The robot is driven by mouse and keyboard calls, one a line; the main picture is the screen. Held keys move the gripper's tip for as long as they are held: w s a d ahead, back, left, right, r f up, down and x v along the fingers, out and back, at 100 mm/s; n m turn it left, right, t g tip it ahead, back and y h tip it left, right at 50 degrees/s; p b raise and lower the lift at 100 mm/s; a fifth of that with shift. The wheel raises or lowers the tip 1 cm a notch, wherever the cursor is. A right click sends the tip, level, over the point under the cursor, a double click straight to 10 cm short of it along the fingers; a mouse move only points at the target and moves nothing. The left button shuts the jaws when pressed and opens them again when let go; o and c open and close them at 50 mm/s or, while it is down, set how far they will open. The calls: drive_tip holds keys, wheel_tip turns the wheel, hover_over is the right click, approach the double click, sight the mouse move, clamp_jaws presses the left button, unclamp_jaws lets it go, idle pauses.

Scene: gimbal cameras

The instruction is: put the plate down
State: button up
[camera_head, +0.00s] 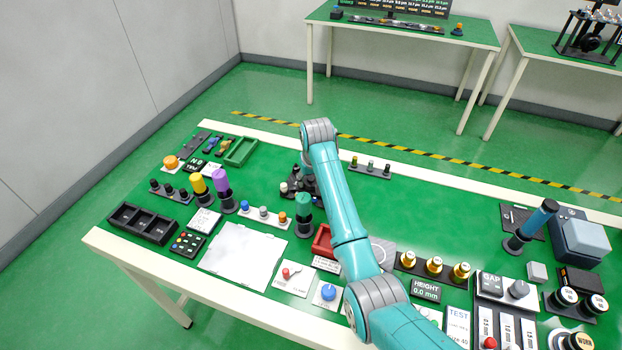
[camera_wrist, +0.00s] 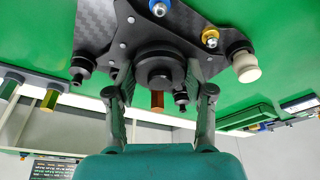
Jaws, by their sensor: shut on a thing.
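The plate (camera_wrist: 95,35) is a dark carbon-fibre piece with several small posts and knobs, seen close in the wrist view. My gripper (camera_wrist: 160,80) has its fingers on either side of the round black hub (camera_wrist: 159,65) in the plate's middle and is shut on it. In the head view the plate (camera_head: 291,187) shows as a dark shape behind my arm, at the far middle of the green table (camera_head: 270,165). My arm hides part of it there. I cannot tell whether the plate touches the table.
A green tray (camera_head: 240,152) and purple (camera_head: 221,184) and teal (camera_head: 303,207) handled tools stand left of my arm. A row of three small posts (camera_head: 371,166) is right of the plate. Table surface is bare right of my arm, around the upper middle. A white sheet (camera_head: 243,250) lies in front.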

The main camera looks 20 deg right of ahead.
sight(313, 194)
drive_tip(key=shift+f, duration=0.3)
drive_tip(key=o, duration=1.4)
drive_tip(key=shift+r, duration=0.1)
drive_tip(key=shift+r, duration=0.3)
drive_tip(key=v, duration=1.2)
drive_tip(key=shift+w, duration=0.1)
